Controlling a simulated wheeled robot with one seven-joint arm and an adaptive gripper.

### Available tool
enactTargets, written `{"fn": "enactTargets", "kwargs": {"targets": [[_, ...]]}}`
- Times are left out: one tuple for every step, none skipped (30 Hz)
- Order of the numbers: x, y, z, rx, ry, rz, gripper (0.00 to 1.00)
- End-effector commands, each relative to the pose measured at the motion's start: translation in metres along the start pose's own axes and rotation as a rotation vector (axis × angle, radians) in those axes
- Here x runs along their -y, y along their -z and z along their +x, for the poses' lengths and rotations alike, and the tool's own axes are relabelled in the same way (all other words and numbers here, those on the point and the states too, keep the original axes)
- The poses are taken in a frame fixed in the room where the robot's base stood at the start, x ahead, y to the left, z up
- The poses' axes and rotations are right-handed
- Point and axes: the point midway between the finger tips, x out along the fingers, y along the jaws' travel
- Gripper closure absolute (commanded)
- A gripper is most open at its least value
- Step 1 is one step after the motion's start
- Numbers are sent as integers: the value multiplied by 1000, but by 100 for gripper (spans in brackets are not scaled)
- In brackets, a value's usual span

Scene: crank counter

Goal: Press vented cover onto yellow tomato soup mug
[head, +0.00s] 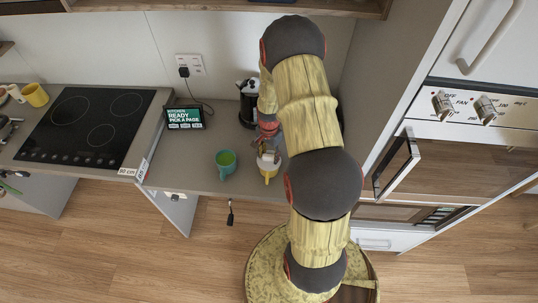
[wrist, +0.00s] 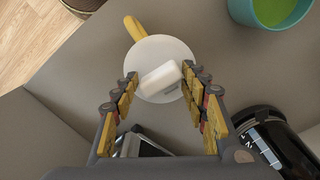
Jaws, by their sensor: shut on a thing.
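The round white cover (wrist: 160,52) with a raised white grip block (wrist: 160,78) lies over the yellow mug, hiding its contents. The mug's yellow handle (wrist: 132,27) sticks out past the cover's rim in the wrist view. In the head view the yellow mug (head: 269,178) stands on the counter under the cover (head: 268,160). My gripper (wrist: 160,80) is shut on the cover at its grip block, with fingers on both sides. I cannot tell whether the cover is seated flat on the rim.
A teal mug with green contents (head: 225,165) stands just left of the yellow mug, also in the wrist view (wrist: 245,12). A black and metal pot (head: 247,103) and a lit tablet (head: 185,117) stand behind. A cooktop (head: 85,125) lies left, cabinets right.

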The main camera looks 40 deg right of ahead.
Motion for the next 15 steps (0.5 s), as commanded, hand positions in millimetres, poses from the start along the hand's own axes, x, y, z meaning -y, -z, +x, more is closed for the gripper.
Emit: {"fn": "enactTargets", "kwargs": {"targets": [[0,0,0,0,0,0,82],[0,0,0,0,0,0,82],[0,0,0,0,0,0,82],[0,0,0,0,0,0,55],[0,0,0,0,0,0,53],[0,0,0,0,0,0,51],[0,0,0,0,0,0,49],[0,0,0,0,0,0,47],[0,0,0,0,0,0,45],[0,0,0,0,0,0,43],[0,0,0,0,0,0,42],[0,0,0,0,0,0,39],[0,0,0,0,0,0,38],[0,0,0,0,0,0,36],[0,0,0,0,0,0,35]]}}
